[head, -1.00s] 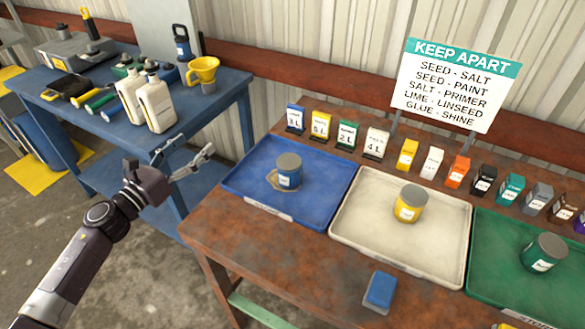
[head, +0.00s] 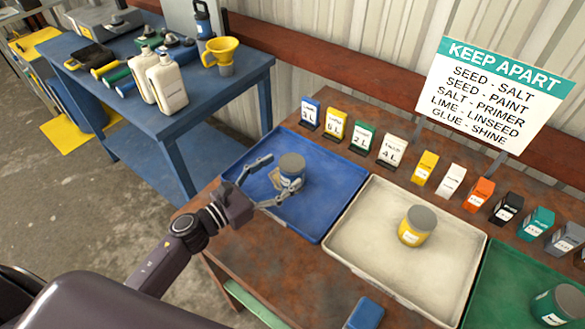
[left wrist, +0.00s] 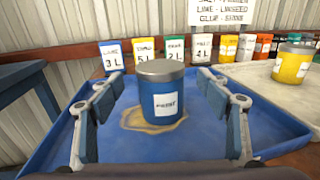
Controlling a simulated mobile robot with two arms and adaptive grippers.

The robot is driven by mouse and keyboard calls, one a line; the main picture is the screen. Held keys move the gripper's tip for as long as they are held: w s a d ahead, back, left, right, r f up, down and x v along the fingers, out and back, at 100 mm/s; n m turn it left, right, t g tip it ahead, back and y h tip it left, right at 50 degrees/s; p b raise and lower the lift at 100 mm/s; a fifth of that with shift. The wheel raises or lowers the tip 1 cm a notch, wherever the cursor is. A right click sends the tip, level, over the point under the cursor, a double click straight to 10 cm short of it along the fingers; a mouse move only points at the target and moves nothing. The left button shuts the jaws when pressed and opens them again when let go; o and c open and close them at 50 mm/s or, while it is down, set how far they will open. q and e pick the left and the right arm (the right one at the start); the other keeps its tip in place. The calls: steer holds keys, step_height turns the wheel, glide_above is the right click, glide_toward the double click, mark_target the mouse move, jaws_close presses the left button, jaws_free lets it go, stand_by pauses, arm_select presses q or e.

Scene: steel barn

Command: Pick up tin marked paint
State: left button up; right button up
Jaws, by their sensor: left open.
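The blue tin (head: 292,170) with a grey lid stands upright in the blue tray (head: 335,210). In the left wrist view the tin (left wrist: 161,88) has a white label that reads PAINT, and a tan stain lies on the tray around its base. My left gripper (head: 268,180) is open, with one finger on each side of the tin. In the left wrist view the fingers (left wrist: 165,125) show a gap to the tin on both sides. My right gripper is not in view.
A yellow tin (head: 416,228) stands in the white tray (head: 360,250), and a green tin (head: 556,305) in the green tray (head: 490,290). Labelled cards and small boxes line the back. A KEEP APART sign (head: 492,95) stands behind. A blue block (head: 364,314) lies near the front edge.

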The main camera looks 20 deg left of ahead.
mark_target(301, 157)
arm_select(q)
steer(key=p+x, duration=0.1)
steer(key=x, duration=0.3)
steer(key=shift+w+d+r, duration=0.1)
steer(key=shift+r, duration=0.05)
steer(key=shift+c, duration=0.6)
steer(key=c, duration=1.5)
steer(key=shift+o, duration=0.2)
steer(key=shift+r, duration=0.1)
